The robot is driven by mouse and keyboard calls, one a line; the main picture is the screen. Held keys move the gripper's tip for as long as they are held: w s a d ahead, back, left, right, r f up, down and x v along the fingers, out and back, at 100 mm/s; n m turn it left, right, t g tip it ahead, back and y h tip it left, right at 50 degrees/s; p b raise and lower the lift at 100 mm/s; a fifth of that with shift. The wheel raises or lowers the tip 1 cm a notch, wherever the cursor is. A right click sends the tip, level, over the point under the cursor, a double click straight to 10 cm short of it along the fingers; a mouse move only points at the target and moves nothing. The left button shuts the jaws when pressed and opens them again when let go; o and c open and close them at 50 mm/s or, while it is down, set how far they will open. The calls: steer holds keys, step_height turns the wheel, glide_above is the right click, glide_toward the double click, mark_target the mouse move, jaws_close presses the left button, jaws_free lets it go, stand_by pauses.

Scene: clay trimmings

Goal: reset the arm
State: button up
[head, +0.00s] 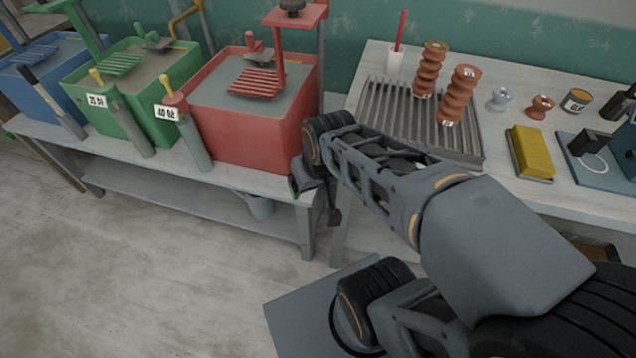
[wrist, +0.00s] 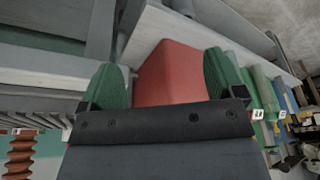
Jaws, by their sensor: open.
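My arm reaches from the lower right across the head view, with its wrist by the red box's right front corner. My gripper (head: 314,192) hangs in front of the bench edge, partly hidden by my own wrist. In the wrist view my gripper (wrist: 163,82) is open, its two green fingertips wide apart with nothing held between them. The red box (head: 258,142) shows beyond the fingertips in the wrist view (wrist: 172,70); I cannot tell how near they are to it.
Green (head: 150,122) and blue (head: 30,92) boxes stand left of the red box on the bench. The right table holds a ribbed rack (head: 380,105), brown ribbed insulators (head: 458,95), a yellow block (head: 531,152) and small pots. The floor at lower left (head: 130,270) is clear.

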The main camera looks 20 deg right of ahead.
steer(key=shift+s+d+f, duration=0.1)
steer(key=shift+s+d, duration=0.05)
steer(key=shift+s, duration=0.3)
step_height(320, 180, up, 10)
steer(key=p, duration=0.9)
